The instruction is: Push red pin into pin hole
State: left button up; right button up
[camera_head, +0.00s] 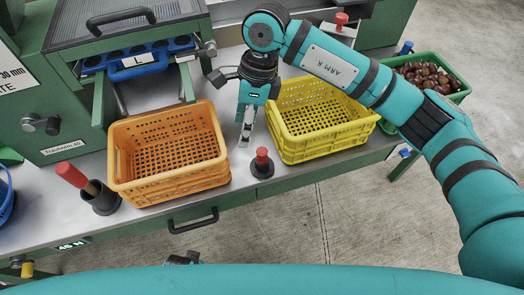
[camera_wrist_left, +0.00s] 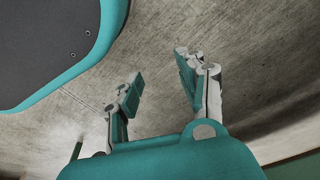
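A red-topped pin (camera_head: 262,156) stands upright in a round black base (camera_head: 262,170) on the bench, between the orange and yellow crates. A hole inside the base cannot be seen. My right gripper (camera_head: 246,140) points down behind and slightly left of this pin, apart from it. Its fingers are seen edge-on, so I cannot tell whether they are open or shut. My left gripper (camera_wrist_left: 162,90) is open and empty in the left wrist view, with bare concrete floor behind it.
An orange crate (camera_head: 168,190) and a yellow crate (camera_head: 320,152), both empty, flank the pin. A red handle (camera_head: 70,174) leans in a black cup (camera_head: 104,202) at left. A green crate (camera_head: 462,96) of chestnuts is at right. Green machines stand behind.

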jog(key=w+d+t+h, duration=0.2)
jog(key=d, duration=0.1)
jog(key=b, duration=0.1)
send_near(262, 151)
jog(key=shift+n, duration=0.3)
jog(key=f, duration=0.5)
jog(key=shift+s+a+f, duration=0.15)
jog(key=shift+s+f, duration=0.1)
jog(key=shift+s, duration=0.1)
jog(key=f, duration=0.4)
jog(key=shift+w+f, duration=0.35)
jog(key=shift+f, duration=0.45)
jog(key=c, duration=0.4)
pick_arm(q)
jog(key=w+r, duration=0.3)
jog(key=shift+w+d+r, duration=0.15)
jog(key=shift+w+r, duration=0.05)
jog(key=shift+r, duration=0.1)
pick_arm(e)
grip_shut()
